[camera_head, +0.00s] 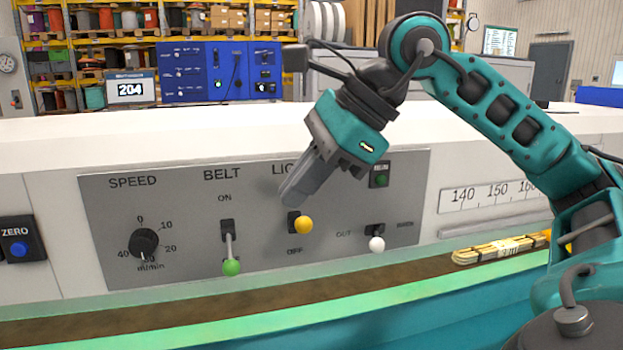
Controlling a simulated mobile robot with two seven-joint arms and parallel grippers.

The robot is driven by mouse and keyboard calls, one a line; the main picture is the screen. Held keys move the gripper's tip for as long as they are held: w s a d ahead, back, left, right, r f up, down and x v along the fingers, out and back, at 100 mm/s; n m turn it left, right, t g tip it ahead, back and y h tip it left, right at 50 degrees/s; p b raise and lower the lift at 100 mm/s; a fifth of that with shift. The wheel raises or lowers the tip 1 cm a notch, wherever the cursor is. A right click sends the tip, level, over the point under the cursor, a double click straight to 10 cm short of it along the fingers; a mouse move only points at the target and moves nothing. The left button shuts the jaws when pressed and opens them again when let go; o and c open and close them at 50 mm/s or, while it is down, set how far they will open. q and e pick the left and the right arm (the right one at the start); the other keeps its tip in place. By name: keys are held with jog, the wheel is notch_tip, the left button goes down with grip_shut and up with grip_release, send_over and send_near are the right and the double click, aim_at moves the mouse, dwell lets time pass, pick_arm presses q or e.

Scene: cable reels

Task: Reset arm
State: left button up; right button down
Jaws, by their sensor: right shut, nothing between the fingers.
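My right arm comes in from the right, teal and grey. Its right gripper (293,198) is shut and empty, in front of the grey control panel (105,255), just above the yellow-knobbed light switch (303,224). It hides part of the label above that switch. Whether the fingertips touch the panel or switch I cannot tell. The belt switch (230,250) has a green knob and its lever points down. A white-knobbed switch (376,243) sits to the right, also with its knob low. My left gripper is not in view.
A speed dial (144,243) and a blue zero button (18,248) are on the left. A yellow bundle (495,249) lies on the ledge at right, near my arm. A display reading 204 (130,88) and a blue panel (195,72) stand behind the white top. Shelves of reels are beyond.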

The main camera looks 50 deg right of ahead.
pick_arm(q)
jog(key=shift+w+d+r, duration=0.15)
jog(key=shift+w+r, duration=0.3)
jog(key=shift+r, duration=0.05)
pick_arm(e)
jog(key=shift+s+d+r, duration=0.15)
jog(key=shift+s+r, duration=0.45)
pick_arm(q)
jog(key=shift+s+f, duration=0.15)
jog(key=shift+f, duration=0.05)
